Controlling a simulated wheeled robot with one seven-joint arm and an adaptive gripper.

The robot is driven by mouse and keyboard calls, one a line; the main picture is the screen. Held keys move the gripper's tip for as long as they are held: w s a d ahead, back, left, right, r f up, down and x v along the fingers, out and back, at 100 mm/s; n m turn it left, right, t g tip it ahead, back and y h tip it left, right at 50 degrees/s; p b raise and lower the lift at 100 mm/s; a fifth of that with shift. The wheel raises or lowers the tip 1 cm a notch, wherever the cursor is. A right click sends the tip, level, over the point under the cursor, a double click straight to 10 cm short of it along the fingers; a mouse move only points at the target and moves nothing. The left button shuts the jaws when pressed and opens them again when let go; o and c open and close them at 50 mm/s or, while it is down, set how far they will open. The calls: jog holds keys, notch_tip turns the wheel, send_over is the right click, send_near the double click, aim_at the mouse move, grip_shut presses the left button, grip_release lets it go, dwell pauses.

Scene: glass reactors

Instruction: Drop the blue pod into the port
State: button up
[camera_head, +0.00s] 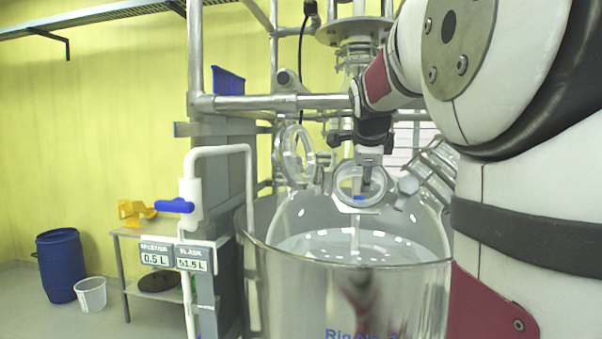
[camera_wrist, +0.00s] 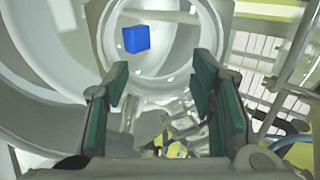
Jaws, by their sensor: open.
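The blue pod (camera_wrist: 136,39) is a small blue block seen in the wrist view, beyond my fingertips and apart from them. It appears within the round opening of the glass port (camera_wrist: 205,55); how deep it sits I cannot tell. In the head view the port (camera_head: 341,190) is a glass ring on top of the reactor vessel (camera_head: 300,222), with a bit of blue showing inside its lower part. My gripper (camera_head: 368,172) is right over this port. In the wrist view my gripper (camera_wrist: 160,78) has its green-padded fingers spread wide, with nothing between them.
A metal frame (camera_head: 270,103) and glass necks (camera_head: 436,165) stand close around my gripper. A white pipe with a blue valve handle (camera_head: 175,205) and two displays (camera_head: 175,256) is at left. A blue bin (camera_head: 228,80), blue drum (camera_head: 60,265) and white bucket (camera_head: 91,293) are farther off.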

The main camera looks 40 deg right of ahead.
jog(key=v, duration=1.1)
jog(key=shift+s+a, duration=0.2)
jog(key=shift+r, duration=0.15)
dwell(1.0)
jog(key=s+a+f+n+y, duration=0.2)
jog(key=s+a+f+n, duration=0.2)
jog(key=a+f+n, duration=0.4)
jog(key=s+a+f+n+y, duration=0.3)
jog(key=a+f+n, duration=0.6)
jog(key=a, duration=0.4)
jog(key=s+a+f+n+y, duration=0.2)
jog(key=s+a+f+n, duration=0.3)
jog(key=a+f+n, duration=0.3)
jog(key=a+n, duration=0.2)
jog(key=n, duration=0.1)
jog(key=shift+a+f+g+y, duration=0.15)
jog(key=shift+a+g+y, duration=0.15)
jog(key=shift+g, duration=0.1)
